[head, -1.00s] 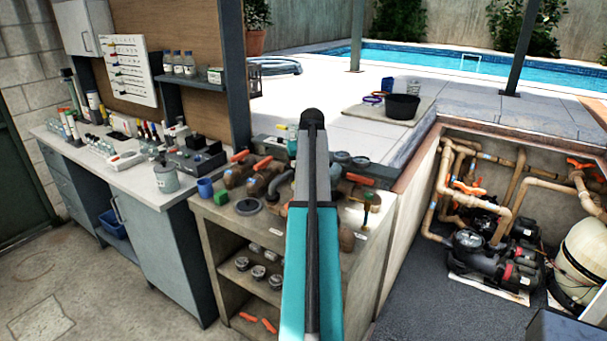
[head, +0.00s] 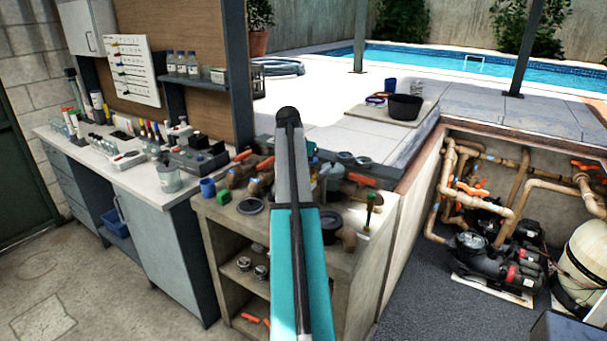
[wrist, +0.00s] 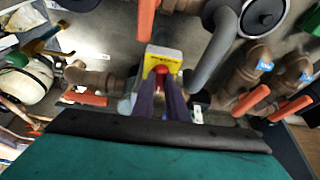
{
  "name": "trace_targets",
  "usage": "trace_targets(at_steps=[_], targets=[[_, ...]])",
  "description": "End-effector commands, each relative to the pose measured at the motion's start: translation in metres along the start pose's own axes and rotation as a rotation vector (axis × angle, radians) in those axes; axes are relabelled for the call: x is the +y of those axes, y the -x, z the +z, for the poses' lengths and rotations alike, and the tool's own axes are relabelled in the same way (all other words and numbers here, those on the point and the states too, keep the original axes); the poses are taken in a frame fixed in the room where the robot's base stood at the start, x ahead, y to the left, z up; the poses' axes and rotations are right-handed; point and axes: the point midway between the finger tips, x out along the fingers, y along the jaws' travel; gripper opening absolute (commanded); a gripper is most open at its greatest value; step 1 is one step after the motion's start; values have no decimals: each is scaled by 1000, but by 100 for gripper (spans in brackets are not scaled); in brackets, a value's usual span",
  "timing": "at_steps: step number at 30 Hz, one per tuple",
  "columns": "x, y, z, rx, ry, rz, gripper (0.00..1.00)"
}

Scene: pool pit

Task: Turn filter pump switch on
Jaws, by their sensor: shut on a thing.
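In the wrist view, a yellow box with a red knob (wrist: 161,70) sits among pipe fittings, and I take it for the filter pump switch. My gripper (wrist: 161,82) reaches it with two dark purple fingers close together on either side of the red knob. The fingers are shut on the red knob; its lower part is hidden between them. Whether the switch is on or off cannot be told. In the head view my teal and grey arm hides the gripper and the switch.
Brown pipe fittings with orange handles (wrist: 88,97) and a grey curved pipe (wrist: 215,50) crowd round the gripper. In the head view, a workbench (head: 205,225) holds fittings, a grey counter (head: 150,187) stands left, and a pit with pumps (head: 468,243) lies right.

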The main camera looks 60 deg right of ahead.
Motion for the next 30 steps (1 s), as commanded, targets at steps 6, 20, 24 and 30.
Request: trace_targets(at_steps=[6, 20, 24, 30], targets=[[-1, 0, 0, -1, -62, 26, 0], [-1, 0, 0, -1, -78, 33, 0], [-1, 0, 0, -1, -78, 32, 31], [-1, 0, 0, -1, -76, 31, 31]])
